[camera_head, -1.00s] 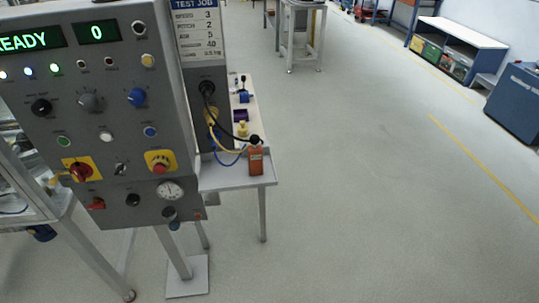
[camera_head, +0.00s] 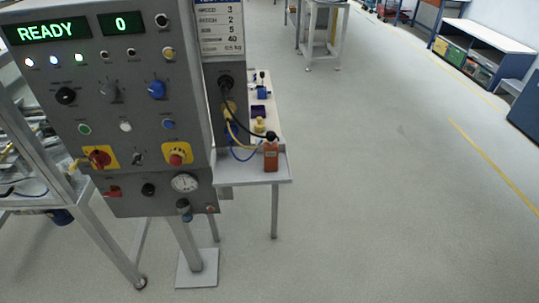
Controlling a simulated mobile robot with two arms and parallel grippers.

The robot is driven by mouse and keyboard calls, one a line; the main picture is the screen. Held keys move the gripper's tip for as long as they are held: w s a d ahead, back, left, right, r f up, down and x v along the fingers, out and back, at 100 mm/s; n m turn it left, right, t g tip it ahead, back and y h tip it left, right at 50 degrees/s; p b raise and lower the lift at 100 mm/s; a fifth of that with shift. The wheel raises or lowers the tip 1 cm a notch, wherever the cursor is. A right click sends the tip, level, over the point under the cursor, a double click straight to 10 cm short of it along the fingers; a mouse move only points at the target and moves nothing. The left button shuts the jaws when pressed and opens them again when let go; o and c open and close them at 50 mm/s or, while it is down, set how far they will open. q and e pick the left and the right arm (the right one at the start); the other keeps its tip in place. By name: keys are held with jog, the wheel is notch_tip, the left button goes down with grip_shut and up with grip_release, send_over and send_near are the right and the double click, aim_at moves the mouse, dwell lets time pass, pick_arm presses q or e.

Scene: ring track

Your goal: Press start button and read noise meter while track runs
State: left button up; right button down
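A grey control panel (camera_head: 125,178) stands at the left on a post, its display (camera_head: 46,31) reading READY and a second display (camera_head: 121,24) reading 0. A green button (camera_head: 84,129), a white button (camera_head: 125,126) and a blue button (camera_head: 168,124) sit in a row; their labels are too small to read. An orange handheld device (camera_head: 271,155) with a dark round top, possibly the noise meter, stands on a small side shelf right of the panel; no reading can be made out. Neither of my grippers is in view.
A red emergency knob (camera_head: 176,159) on yellow and a round gauge (camera_head: 184,183) are on the lower panel. A metal frame (camera_head: 104,240) stands at left, a white table (camera_head: 322,32) behind. The floor (camera_head: 390,190) at right is clear.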

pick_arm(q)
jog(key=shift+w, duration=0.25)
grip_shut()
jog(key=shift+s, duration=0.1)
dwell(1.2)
